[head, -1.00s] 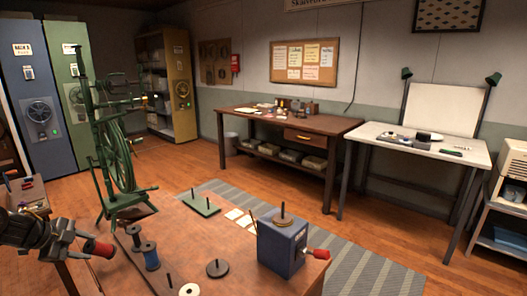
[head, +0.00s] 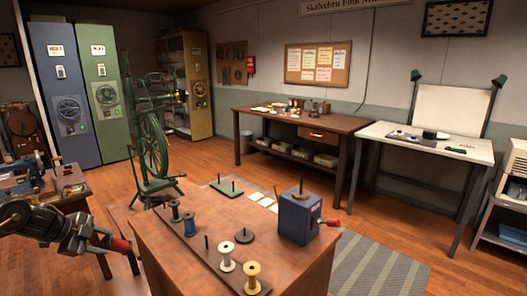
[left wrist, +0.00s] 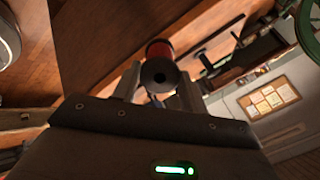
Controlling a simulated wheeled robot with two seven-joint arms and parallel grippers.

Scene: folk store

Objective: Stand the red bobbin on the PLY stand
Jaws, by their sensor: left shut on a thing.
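My left gripper (head: 106,243) is shut on the red bobbin (head: 121,246), held out in the air left of the brown table. In the left wrist view the red bobbin (left wrist: 160,50) sits between the two fingers, its dark holed end towards the camera. My right gripper is not in view.
A long dark rack (head: 207,262) on the brown table (head: 160,250) holds blue, white and yellow bobbins, with a bare peg between. A blue box with a red handle (head: 298,218) stands at right. A green spinning wheel (head: 152,150) stands behind the table's left side.

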